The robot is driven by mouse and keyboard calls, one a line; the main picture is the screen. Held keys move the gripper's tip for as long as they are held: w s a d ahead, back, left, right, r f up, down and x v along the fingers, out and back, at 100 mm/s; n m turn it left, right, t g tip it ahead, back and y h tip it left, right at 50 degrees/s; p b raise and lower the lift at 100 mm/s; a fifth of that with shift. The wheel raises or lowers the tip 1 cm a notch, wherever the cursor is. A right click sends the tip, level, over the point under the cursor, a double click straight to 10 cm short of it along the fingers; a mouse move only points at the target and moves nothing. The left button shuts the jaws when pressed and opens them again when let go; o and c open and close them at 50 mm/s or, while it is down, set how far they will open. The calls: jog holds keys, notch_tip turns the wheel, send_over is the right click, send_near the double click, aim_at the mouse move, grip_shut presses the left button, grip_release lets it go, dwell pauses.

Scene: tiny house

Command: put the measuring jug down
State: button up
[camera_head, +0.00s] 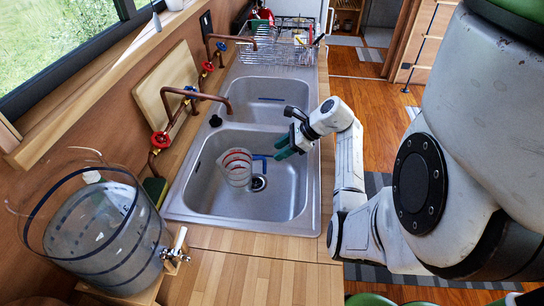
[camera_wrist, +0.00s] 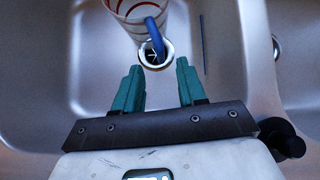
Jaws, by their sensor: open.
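The measuring jug (camera_head: 236,166) is clear with red markings and a blue handle. It stands in the near basin of the steel sink (camera_head: 204,197), beside the drain. In the wrist view the jug (camera_wrist: 135,18) is at the top, its blue handle over the drain, ahead of my fingertips. My gripper (camera_head: 283,143) is above the right part of the near basin, to the right of the jug. In the wrist view its green fingers (camera_wrist: 158,72) are apart with nothing between them.
A large clear dispenser (camera_head: 95,235) with a tap stands at the near left. Copper pipes with red-handled taps (camera_head: 160,139) reach over the sink. A wire dish rack (camera_head: 277,45) is at the far end. The near wooden counter (camera_head: 250,275) is clear.

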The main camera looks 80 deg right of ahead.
jog(key=v, duration=0.5)
jog(key=shift+s+r+b, duration=0.25)
jog(key=shift+r+b, duration=0.05)
jog(key=shift+r, duration=0.05)
jog(key=shift+s, duration=0.1)
